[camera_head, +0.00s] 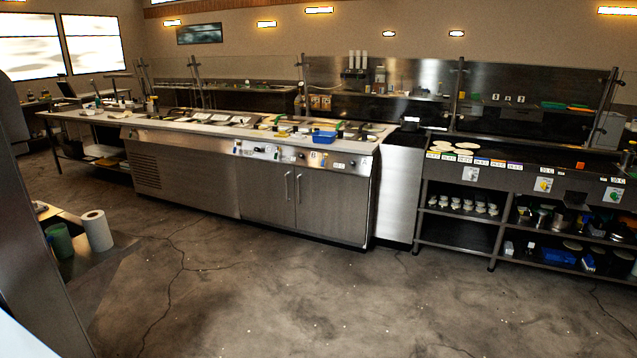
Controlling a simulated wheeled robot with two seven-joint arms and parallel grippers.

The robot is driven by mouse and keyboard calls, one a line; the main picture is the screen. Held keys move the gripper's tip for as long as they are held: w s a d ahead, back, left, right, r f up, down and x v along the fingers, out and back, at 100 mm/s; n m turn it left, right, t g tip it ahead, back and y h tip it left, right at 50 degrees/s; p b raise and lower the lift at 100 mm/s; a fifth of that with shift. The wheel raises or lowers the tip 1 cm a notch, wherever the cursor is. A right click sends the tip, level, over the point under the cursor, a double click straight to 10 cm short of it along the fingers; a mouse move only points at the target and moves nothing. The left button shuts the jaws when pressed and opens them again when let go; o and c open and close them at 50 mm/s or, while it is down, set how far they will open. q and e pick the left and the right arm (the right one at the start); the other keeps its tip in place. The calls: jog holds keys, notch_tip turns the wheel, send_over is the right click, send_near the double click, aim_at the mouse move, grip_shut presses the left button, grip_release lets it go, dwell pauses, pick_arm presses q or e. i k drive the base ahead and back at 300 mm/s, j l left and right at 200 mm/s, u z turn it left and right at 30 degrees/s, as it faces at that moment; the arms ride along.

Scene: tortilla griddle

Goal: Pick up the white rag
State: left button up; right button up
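I cannot make out a white rag for certain in the head view. A white upright roll (97,231), like paper towel, stands on a low dark surface (100,270) at the left, beside a green container (60,241). Several flat pale rounds, like tortillas (456,152), lie on the dark griddle station (540,158) at the right. Neither of my grippers is in view.
A long steel prep counter (200,165) with a blue tray (323,137) and food bins runs across the middle. Shelves under the griddle hold white cups (462,205) and a blue bin (559,256). The cracked concrete floor (270,290) in front is clear.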

aim_at(297, 135)
jog(key=i, duration=2.75)
jog(key=i+j, duration=0.1)
jog(key=i, duration=2.65)
jog(key=l+z, duration=0.05)
jog(key=l, duration=0.05)
